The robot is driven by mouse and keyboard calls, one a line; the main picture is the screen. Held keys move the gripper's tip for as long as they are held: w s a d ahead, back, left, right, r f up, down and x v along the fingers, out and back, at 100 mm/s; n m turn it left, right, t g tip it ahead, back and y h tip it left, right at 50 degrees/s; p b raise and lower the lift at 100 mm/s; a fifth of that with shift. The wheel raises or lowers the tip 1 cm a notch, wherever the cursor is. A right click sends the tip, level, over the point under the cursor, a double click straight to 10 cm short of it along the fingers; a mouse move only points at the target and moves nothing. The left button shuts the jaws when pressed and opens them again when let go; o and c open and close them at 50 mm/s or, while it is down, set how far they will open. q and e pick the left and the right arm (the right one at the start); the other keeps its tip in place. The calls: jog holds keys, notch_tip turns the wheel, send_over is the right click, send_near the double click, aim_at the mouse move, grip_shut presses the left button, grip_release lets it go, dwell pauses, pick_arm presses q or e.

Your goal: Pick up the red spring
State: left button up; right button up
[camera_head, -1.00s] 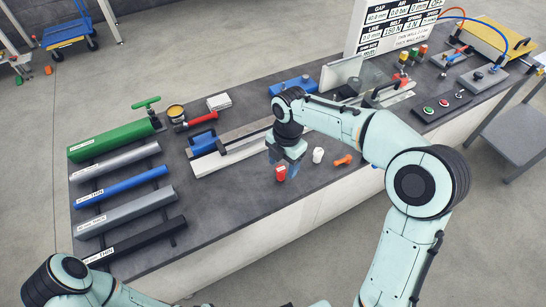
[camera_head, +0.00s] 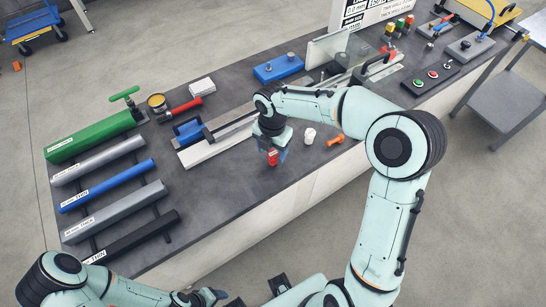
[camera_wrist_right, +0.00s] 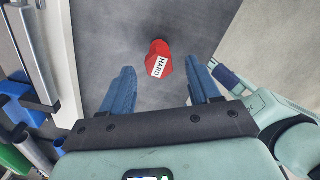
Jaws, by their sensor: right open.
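The red spring (camera_head: 272,158), a small red piece, stands on the dark bench top near its front edge. In the right wrist view the red spring (camera_wrist_right: 160,48) carries a white label reading HARD. My right gripper (camera_head: 274,148) is over it in the head view. In the right wrist view my right gripper (camera_wrist_right: 160,80) has its two blue fingers apart, with the spring just beyond and between the tips, not clamped. My left gripper (camera_head: 212,296) is low at the bottom of the head view, and its jaws are unclear.
A white cylinder (camera_head: 310,136) and an orange piece (camera_head: 336,140) stand just right of the spring. The rail with a blue block (camera_head: 188,130) lies behind. Labelled bars (camera_head: 105,184) lie at the left. The bench in front of the rail is mostly clear.

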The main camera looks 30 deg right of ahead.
aim_at(272, 155)
jog(key=shift+f, duration=1.6)
jog(key=c, duration=1)
jog(key=shift+c, duration=0.2)
